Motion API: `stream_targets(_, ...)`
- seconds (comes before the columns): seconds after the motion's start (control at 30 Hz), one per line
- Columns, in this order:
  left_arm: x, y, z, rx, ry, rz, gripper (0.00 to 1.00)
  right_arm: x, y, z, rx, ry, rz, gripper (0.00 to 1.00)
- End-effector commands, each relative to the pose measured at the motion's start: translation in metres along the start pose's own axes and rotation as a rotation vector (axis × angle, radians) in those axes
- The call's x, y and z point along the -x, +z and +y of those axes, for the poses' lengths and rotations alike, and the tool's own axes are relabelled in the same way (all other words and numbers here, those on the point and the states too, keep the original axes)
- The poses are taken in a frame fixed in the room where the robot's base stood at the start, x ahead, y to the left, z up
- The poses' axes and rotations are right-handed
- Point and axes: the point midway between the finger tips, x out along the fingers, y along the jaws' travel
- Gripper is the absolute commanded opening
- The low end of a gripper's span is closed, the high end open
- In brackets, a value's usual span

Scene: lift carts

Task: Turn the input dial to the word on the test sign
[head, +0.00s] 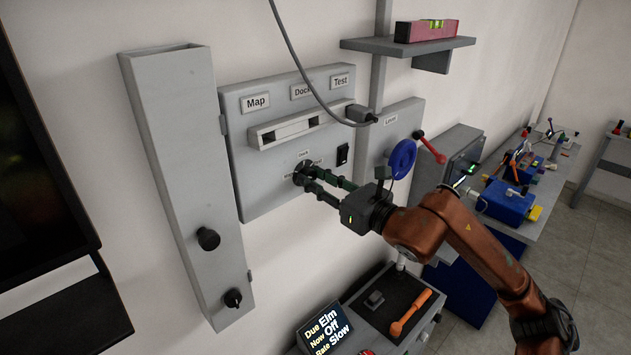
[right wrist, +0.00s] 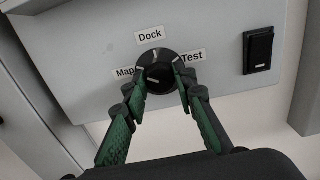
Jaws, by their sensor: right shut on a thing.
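The round black input dial (right wrist: 160,72) is on a grey wall panel (head: 262,196). In the right wrist view the words Map (right wrist: 124,72), Dock (right wrist: 150,36) and Test (right wrist: 192,57) stand around it. A pale mark on the dial's upper edge faces roughly towards Dock; its exact direction is hard to tell. My right gripper (right wrist: 163,93) is shut on the dial, with green fingers at its left and right sides. In the head view the fingers partly cover the dial (head: 301,177). A Test sign (head: 341,81) is at the panel's top right. My left gripper is out of view.
A black rocker switch (right wrist: 258,51) is right of the dial. A slotted bar (head: 300,125) and a hanging cable are above it. A blue wheel (head: 402,159) and a red-knobbed lever (head: 431,148) are close to my right arm. A tall grey box (head: 180,150) stands left.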

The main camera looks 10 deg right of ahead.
Motion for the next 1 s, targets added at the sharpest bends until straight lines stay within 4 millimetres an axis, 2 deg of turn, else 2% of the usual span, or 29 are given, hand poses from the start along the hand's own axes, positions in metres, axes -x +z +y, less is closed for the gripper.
stream_targets(0.27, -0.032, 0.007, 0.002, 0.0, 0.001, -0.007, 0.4, -0.001, -0.005, 0.0, -0.177, 0.003, -0.003, 0.01)
stream_targets(0.5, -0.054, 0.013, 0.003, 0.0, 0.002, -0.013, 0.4, -0.001, -0.004, 0.0, -0.401, 0.002, -0.001, 0.01)
stream_targets(1.0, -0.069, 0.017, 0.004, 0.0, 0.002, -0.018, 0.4, -0.001, -0.002, -0.001, -0.877, 0.001, 0.001, 0.01)
